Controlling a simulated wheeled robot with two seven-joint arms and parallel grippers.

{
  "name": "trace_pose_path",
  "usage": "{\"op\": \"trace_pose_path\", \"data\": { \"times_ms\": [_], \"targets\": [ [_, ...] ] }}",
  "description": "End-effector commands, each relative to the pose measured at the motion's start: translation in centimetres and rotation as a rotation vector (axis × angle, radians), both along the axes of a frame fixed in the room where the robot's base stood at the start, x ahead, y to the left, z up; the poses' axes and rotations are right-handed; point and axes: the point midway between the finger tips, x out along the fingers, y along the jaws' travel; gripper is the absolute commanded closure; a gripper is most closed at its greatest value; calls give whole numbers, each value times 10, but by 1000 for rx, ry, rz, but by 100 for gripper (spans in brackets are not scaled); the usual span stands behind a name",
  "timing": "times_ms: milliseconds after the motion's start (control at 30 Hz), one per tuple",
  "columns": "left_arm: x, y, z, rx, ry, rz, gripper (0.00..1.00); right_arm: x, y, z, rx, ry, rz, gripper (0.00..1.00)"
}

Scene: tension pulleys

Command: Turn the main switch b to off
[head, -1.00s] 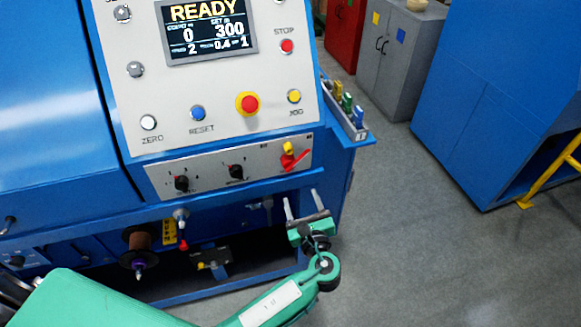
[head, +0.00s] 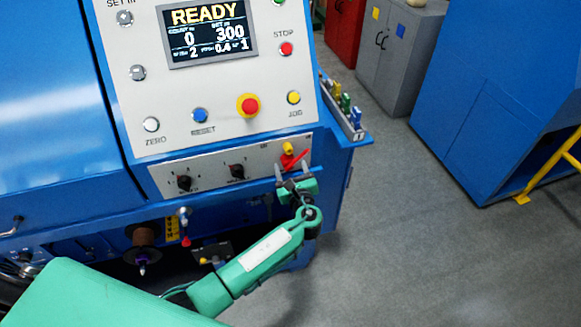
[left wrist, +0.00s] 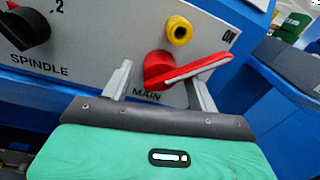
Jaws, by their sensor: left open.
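The main switch is a red rotary handle (head: 293,160) on the lower grey panel of the blue machine. In the left wrist view the red handle (left wrist: 185,70) sits above the label MAIN, and its lever points up and right toward the label ON. A yellow round part (left wrist: 179,31) is just above it. My left gripper (head: 293,172) is open just below the switch. In the left wrist view its two fingers (left wrist: 158,84) point at the panel on either side of the handle's hub; whether they touch it I cannot tell. My right gripper is not in view.
Two black knobs (head: 184,182) are left of the switch, one near the label SPINDLE (left wrist: 40,67). A red emergency button (head: 248,105) is above. A small tray (head: 350,124) of coloured items juts out at the machine's right side.

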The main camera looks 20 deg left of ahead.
Motion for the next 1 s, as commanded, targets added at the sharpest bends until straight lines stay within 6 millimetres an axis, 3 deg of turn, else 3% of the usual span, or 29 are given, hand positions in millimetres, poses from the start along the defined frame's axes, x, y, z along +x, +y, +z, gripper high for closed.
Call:
{"op": "trace_pose_path", "data": {
  "times_ms": [67,367,667,1000],
  "targets": [
    [0,0,0,0,0,0,42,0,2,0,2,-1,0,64],
    [0,0,0,0,0,0,100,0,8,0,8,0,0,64],
    [0,0,-1,-30,-22,0,100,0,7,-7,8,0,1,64],
    [0,1,-5,-211,-146,2,100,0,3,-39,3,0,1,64]
  ]
}}
